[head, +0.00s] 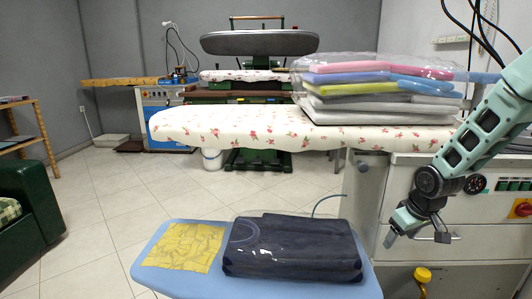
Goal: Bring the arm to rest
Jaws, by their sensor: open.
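My teal arm (487,125) comes in from the right edge and bends down at a dark wrist joint. My gripper (415,237) hangs at its end, open and empty, pointing down. It is in front of the white machine cabinet (385,205), to the right of the blue ironing board. It touches nothing that I can see; its exact gap to the cabinet cannot be told.
A bagged dark garment (290,248) and a yellow cloth (185,246) lie on the blue board (205,286). Bagged folded laundry (375,85) sits on the floral pressing board (225,125) behind. Tiled floor (95,210) is clear at left.

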